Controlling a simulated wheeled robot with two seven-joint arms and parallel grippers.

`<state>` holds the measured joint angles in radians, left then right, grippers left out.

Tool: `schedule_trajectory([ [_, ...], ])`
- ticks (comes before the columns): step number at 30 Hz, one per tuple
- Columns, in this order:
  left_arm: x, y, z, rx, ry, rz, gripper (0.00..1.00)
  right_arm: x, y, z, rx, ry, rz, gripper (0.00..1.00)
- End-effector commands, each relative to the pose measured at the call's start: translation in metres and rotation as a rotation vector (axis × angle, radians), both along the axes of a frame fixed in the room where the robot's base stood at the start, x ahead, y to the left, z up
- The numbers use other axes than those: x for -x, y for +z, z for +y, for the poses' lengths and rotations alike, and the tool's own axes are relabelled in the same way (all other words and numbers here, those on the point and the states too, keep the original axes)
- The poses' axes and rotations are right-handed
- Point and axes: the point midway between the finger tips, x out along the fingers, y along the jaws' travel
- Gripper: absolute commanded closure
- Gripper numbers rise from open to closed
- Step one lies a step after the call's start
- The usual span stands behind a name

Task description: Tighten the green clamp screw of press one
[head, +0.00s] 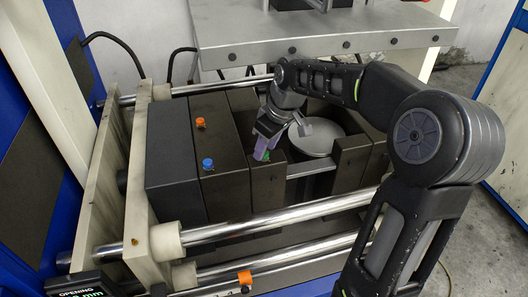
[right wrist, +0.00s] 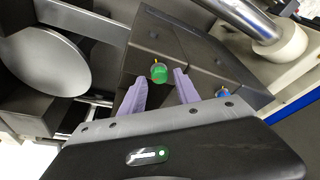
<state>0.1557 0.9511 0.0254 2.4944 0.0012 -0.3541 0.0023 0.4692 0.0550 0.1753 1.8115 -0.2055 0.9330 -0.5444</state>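The green clamp screw (head: 266,157) sits on top of a dark block in the press, partly hidden by my gripper in the head view. In the right wrist view the green screw (right wrist: 159,74) shows whole, near the tips of two purple fingers. My right gripper (head: 264,146) points down over it. Its fingers (right wrist: 160,75) are spread apart, one to each side of the screw, with gaps showing; I cannot tell the exact height difference. My left gripper is in neither view.
A blue screw (head: 208,164) and an orange screw (head: 200,123) stand on the neighbouring block to the left. A round grey disc (head: 318,138) lies right of the green screw. Steel guide rods (head: 270,222) run along the front. A grey plate (head: 320,32) overhangs behind.

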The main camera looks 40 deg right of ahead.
Motion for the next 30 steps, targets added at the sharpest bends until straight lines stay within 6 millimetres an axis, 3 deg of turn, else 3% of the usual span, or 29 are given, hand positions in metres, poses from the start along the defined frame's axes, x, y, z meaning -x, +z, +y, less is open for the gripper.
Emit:
schedule_trajectory([
  [3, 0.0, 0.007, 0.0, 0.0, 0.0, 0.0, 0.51, -0.001, 0.011, 0.0, 0.001, -0.001, -0.003, 0.62],
  [15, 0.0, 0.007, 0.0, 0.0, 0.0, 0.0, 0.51, -0.002, 0.012, -0.001, 0.003, -0.001, -0.008, 0.62],
  [30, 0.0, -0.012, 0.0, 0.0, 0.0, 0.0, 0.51, -0.001, -0.013, 0.0, 0.001, 0.001, -0.002, 0.62],
])
